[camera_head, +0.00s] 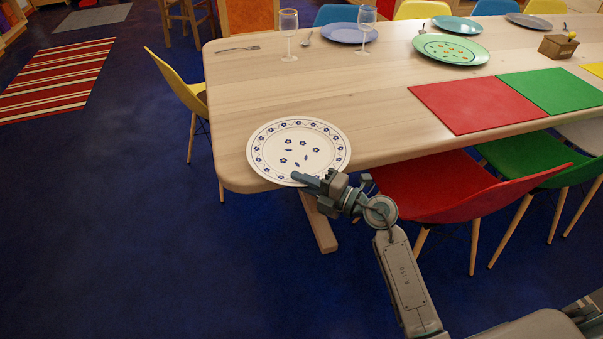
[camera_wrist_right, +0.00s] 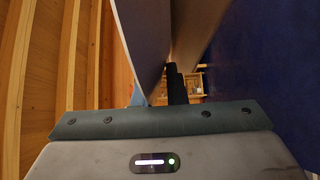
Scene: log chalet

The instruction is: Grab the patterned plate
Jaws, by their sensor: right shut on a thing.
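A white plate with dark blue flowers and a patterned rim (camera_head: 300,135) is at the near left corner of the wooden table. Its near edge reaches past the table's edge. My right gripper (camera_head: 313,183) is at the plate's near rim and shut on it; the fingertips partly cover the rim. I cannot tell whether the plate still touches the table. In the right wrist view, the gripper's dark fingers (camera_wrist_right: 175,86) show beside a pale surface seen close up, with wood planks to the left. My left gripper is not in view.
On the wooden table (camera_head: 350,100) are a green patterned plate (camera_head: 475,53), two glasses (camera_head: 289,40), a blue plate (camera_head: 349,33), a red placemat (camera_head: 475,104) and a green placemat (camera_head: 553,91). A red chair (camera_head: 440,185) stands right of my arm.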

